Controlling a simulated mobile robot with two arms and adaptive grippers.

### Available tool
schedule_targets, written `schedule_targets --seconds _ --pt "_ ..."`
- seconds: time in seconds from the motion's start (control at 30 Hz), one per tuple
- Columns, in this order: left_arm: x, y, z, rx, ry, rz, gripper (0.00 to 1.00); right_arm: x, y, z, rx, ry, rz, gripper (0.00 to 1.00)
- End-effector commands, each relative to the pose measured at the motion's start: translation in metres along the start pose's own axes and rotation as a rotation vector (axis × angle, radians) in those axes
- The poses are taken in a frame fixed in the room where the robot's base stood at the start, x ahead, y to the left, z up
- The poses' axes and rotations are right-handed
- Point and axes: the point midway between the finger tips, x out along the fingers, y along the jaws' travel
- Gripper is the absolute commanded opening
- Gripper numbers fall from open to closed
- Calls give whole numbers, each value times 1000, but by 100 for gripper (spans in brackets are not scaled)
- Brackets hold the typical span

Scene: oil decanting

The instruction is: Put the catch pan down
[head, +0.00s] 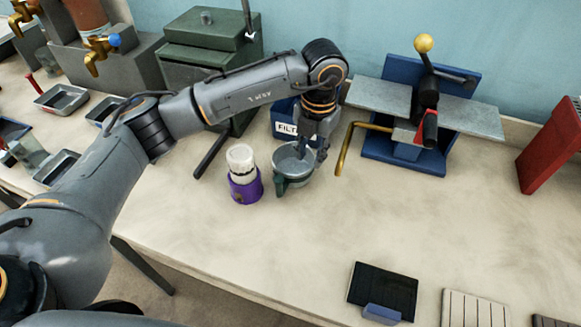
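A round grey pan with a dark green handle (291,164), which looks like the catch pan, is near the middle of the bench. My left gripper (312,153) reaches down at its right side, one finger inside the rim and one outside, and looks shut on the wall. The pan looks level. Whether its bottom touches the bench cannot be told. My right gripper is not in view.
A white-topped jar in a purple holder (245,180) stands close left of the pan. A blue box labelled FILT (285,127) is behind it. A blue stand with grey plates and a bent brass pipe (398,150) is to the right. The bench front is clear up to a black panel (385,287).

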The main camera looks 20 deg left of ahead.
Motion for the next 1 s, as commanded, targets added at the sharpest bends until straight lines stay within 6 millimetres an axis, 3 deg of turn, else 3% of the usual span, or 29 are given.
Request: schedule_targets --seconds 0.27,0.57,0.83,1.0 --pt "22 0 0 0 3 1 30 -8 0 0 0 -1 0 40" --pt "63 -1 1 1 2 0 30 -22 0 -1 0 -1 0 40" --pt "67 -1 2 2 -2 0 30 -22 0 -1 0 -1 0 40" --pt "67 -1 1 2 -2 0 0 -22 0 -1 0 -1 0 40"
